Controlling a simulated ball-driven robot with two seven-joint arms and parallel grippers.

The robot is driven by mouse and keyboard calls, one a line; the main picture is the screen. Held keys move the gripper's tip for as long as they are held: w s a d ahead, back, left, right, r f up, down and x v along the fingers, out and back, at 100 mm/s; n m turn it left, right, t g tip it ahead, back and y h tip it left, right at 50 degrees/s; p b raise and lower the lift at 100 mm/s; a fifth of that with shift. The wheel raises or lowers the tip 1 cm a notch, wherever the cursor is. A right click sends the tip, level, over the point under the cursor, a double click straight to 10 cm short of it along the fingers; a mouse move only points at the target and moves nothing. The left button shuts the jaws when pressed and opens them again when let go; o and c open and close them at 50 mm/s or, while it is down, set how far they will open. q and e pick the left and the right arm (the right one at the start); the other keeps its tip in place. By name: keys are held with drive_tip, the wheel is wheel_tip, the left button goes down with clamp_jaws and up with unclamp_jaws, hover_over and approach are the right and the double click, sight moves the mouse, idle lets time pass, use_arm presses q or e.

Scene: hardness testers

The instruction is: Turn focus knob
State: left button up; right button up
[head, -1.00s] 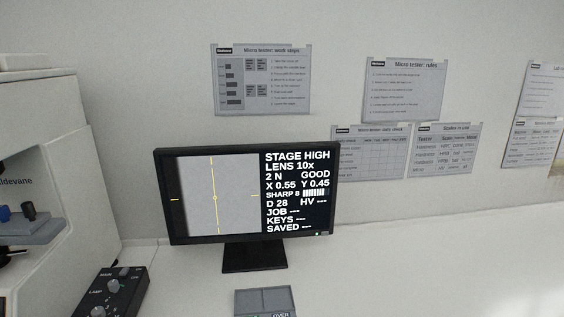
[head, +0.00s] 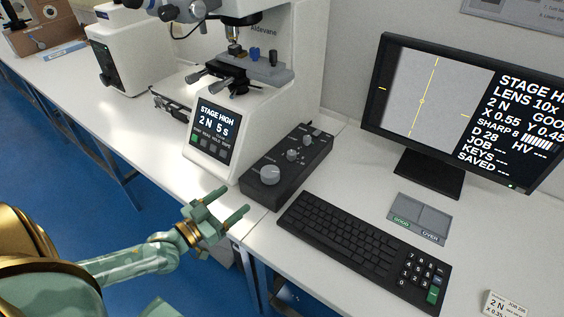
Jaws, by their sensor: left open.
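A black control box (head: 281,168) lies on the bench to the right of the hardness tester (head: 262,105). It has a large silver knob (head: 269,175) at its near end and smaller knobs (head: 292,154) farther back. Their labels are too small to read, so I cannot tell which is the focus knob. My left gripper (head: 234,201) is open and empty near the bench's front edge, apart from the box and below-left of the large knob in the picture. The monitor (head: 424,100) reads STAGE HIGH, LENS 10x, SHARP 8. My right gripper is not in view.
A keyboard (head: 350,240) lies right of the box. A grey GOOD/OVER pad (head: 421,216) is below the monitor. The tester's screen (head: 213,130) reads STAGE HIGH, 2 N, 5 s. A job card (head: 505,304) is at lower right. Another machine (head: 128,55) stands farther left.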

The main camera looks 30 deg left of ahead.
sight(270, 170)
use_arm(q)
drive_tip(key=b+x, duration=0.3)
drive_tip(key=x, duration=1.2)
drive_tip(key=shift+s, duration=0.1)
drive_tip(key=c, duration=1)
drive_tip(key=shift+r, duration=0.2)
drive_tip(key=n+y+p, duration=0.1)
drive_tip(key=y+p, duration=0.1)
drive_tip(key=p, duration=0.1)
drive_tip(key=n+y+p, duration=0.2)
drive_tip(key=p, duration=0.1)
drive_tip(key=shift+r+y+p, duration=0.3)
drive_tip(key=shift+r+y, duration=0.05)
drive_tip(key=shift+y, duration=0.05)
drive_tip(key=shift+a+f+n+y+p, duration=0.1)
drive_tip(key=shift+f+n+y+p, duration=0.1)
drive_tip(key=shift+n+y+p, duration=0.7)
drive_tip(key=shift+f+y, duration=0.3)
drive_tip(key=shift+y, duration=0.2)
